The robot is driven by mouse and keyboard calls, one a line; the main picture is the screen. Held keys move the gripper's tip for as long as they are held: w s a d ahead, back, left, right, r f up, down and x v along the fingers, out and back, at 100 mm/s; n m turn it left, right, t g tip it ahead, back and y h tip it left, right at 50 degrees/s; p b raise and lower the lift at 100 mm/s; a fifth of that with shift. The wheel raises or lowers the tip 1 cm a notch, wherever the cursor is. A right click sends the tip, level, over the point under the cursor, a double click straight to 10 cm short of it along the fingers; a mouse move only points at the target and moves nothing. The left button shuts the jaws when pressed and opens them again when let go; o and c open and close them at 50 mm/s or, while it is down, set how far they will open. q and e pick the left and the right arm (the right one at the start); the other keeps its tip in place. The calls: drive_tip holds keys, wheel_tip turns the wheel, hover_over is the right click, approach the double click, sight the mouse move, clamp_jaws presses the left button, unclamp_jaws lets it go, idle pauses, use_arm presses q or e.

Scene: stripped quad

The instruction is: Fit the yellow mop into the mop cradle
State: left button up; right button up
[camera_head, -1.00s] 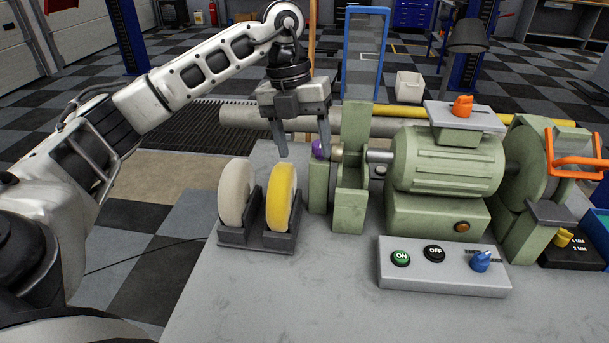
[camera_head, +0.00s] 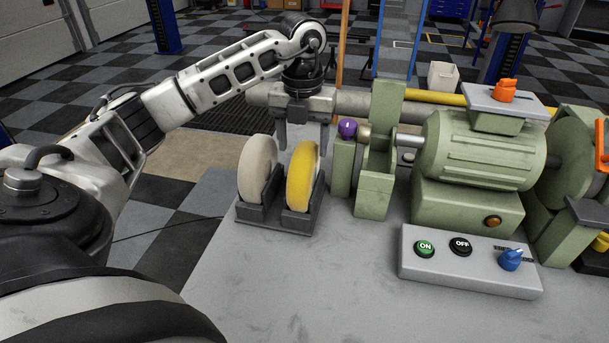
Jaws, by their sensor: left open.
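The yellow mop (camera_head: 301,178) is a thick upright disc. It stands in the right slot of a dark two-slot rack (camera_head: 281,219), which looks like the mop cradle. A white disc (camera_head: 257,168) stands in the left slot. My left gripper (camera_head: 303,143) is open and points down at the top of the yellow mop. In the picture one finger lies to each side of its top edge. I cannot tell whether they touch it. My right gripper is out of view.
Close right of the rack stands a green grinder (camera_head: 480,150) with a purple knob (camera_head: 347,128) at its left end. A control box (camera_head: 470,262) with buttons sits in front of it. The grey bench top (camera_head: 300,290) is clear in front of the rack.

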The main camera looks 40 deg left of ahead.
use_arm(q)
wheel_tip(320, 180, down, 4)
drive_tip(key=shift+d+f, duration=0.15)
drive_tip(key=shift+w, duration=0.1)
drive_tip(key=c, duration=1.2)
